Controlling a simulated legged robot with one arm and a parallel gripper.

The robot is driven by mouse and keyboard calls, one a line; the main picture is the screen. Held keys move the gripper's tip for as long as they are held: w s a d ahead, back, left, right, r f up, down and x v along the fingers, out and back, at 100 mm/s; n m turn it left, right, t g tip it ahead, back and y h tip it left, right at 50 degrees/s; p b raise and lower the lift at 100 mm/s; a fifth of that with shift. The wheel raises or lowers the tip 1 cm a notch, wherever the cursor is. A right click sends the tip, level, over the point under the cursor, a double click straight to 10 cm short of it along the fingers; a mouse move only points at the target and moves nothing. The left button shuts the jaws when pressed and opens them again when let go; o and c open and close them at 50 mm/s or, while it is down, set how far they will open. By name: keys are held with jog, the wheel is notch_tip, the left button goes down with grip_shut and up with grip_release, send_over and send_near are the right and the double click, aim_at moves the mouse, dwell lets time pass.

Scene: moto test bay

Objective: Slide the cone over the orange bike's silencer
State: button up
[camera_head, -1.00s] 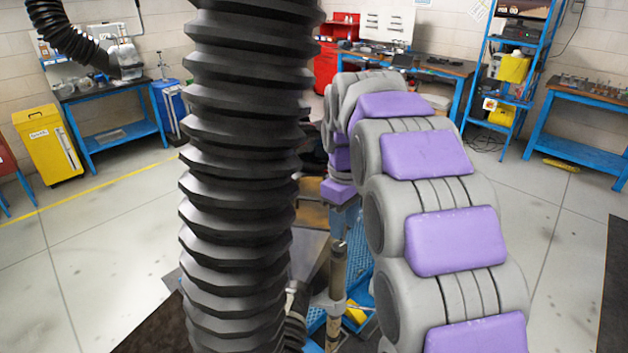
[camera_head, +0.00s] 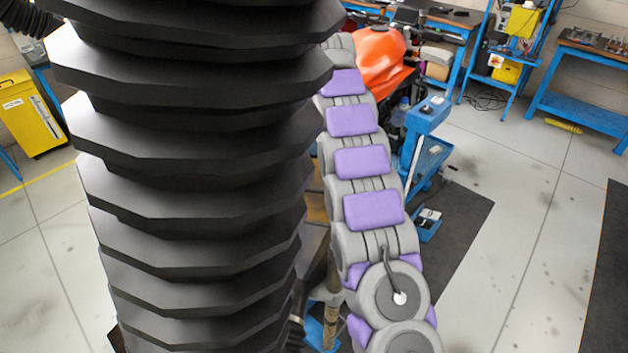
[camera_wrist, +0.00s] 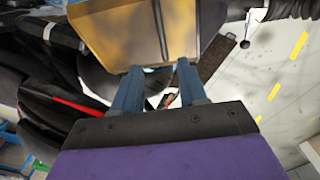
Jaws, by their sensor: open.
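The orange bike (camera_head: 384,62) stands beyond my arm in the head view, its orange bodywork partly behind the arm. A thick black ribbed hose (camera_head: 195,180) fills the left middle of that view and hides much behind it. I cannot make out the cone or the silencer with certainty. In the wrist view my gripper (camera_wrist: 158,72) is open, with two blue fingers apart and nothing clearly held between them. A tan-and-grey angular part (camera_wrist: 135,28) lies just beyond the fingertips; I cannot tell what it is. My gripper is hidden in the head view.
Black parts with a red stripe (camera_wrist: 75,107) lie left of the fingers. A blue stand (camera_head: 427,118) is beside the bike on a dark mat (camera_head: 470,215). A yellow bin (camera_head: 28,115) is at the left, a blue workbench (camera_head: 590,90) at the right.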

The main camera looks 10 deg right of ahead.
notch_tip(320, 180, down, 17)
jog(key=b, duration=0.5)
jog(key=shift+w, duration=0.15)
jog(key=shift+c, duration=0.2)
grip_shut()
dwell(0.5)
